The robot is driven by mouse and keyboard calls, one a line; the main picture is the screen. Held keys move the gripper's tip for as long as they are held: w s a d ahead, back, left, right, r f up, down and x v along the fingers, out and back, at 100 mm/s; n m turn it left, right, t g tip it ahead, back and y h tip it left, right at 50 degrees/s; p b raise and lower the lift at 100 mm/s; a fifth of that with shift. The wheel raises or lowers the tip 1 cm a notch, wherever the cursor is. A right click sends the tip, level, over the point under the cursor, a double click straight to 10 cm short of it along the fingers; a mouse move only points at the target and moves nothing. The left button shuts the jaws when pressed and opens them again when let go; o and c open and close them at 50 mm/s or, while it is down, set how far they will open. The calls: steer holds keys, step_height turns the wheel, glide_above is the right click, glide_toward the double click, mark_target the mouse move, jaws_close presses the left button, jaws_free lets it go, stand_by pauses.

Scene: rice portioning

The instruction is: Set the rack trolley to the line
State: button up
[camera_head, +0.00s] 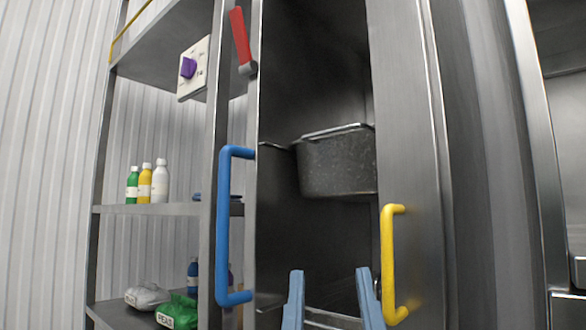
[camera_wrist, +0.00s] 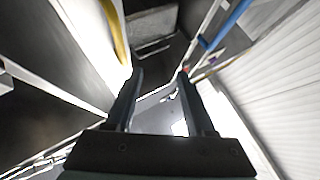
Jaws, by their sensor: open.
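No trolley wheels or floor line show clearly, so I cannot tell which part is the rack trolley. A tall steel unit (camera_head: 410,120) stands ahead with a dark inside, a blue handle (camera_head: 223,225) on its left and a yellow handle (camera_head: 387,265) on its right. My gripper (camera_head: 331,285) is open and empty low in front of the dark opening, between the handles and nearer the yellow one. In the wrist view, my gripper (camera_wrist: 160,82) has parted fingers, with the yellow handle (camera_wrist: 115,32) above left and the blue handle (camera_wrist: 226,24) above right.
A dark speckled pan (camera_head: 337,165) sits inside the opening. A red lever (camera_head: 241,38) is above. Left, a metal shelf (camera_head: 120,209) holds several bottles (camera_head: 145,185) and bags (camera_head: 178,311). A white plate with a purple knob (camera_head: 188,67) hangs above. Steel edges stand at right.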

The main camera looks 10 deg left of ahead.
steer(key=w+a+r+n+g+y+p, duration=0.3)
steer(key=w+a+r+p, duration=0.4)
steer(key=p, duration=1.1)
steer(key=g+y+p, duration=0.2)
steer(key=g+p, duration=0.4)
steer(key=p, duration=1.4)
glide_toward(222, 206)
steer(key=w, duration=0.2)
steer(key=x, duration=0.8)
steer(key=b+x, duration=0.1)
steer(key=x, duration=0.3)
steer(key=shift+a+r, duration=0.1)
steer(key=shift+a, duration=0.3)
jaws_close()
